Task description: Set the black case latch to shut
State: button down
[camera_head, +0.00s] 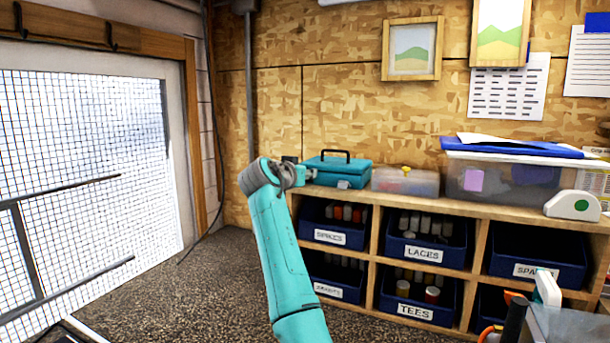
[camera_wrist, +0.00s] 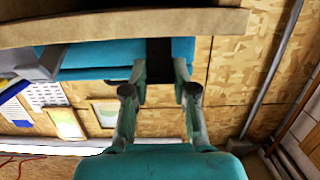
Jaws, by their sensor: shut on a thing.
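A teal case (camera_head: 336,166) with a black handle on its lid sits closed-looking on top of the shelf unit. In the wrist view, which is upside down, the teal case (camera_wrist: 92,58) spans the area under a wooden edge. A black latch (camera_wrist: 158,55) shows as a dark band on the case, between the finger ends. My gripper (camera_wrist: 160,72) has one finger on each side of this band, shut on it. In the head view my gripper (camera_head: 310,173) is at the left end of the case. The latch's exact position cannot be told.
A clear box (camera_head: 405,182) stands right of the case, then a larger clear bin (camera_head: 500,180) with papers on top. A white device with a green dot (camera_head: 573,206) is farther right. Blue labelled bins (camera_head: 335,228) fill the shelf below. Open floor (camera_head: 190,300) lies left.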

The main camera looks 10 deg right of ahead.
jog(key=c, duration=0.9)
grip_release()
jog(key=v, duration=1.2)
jog(key=shift+f, duration=0.1)
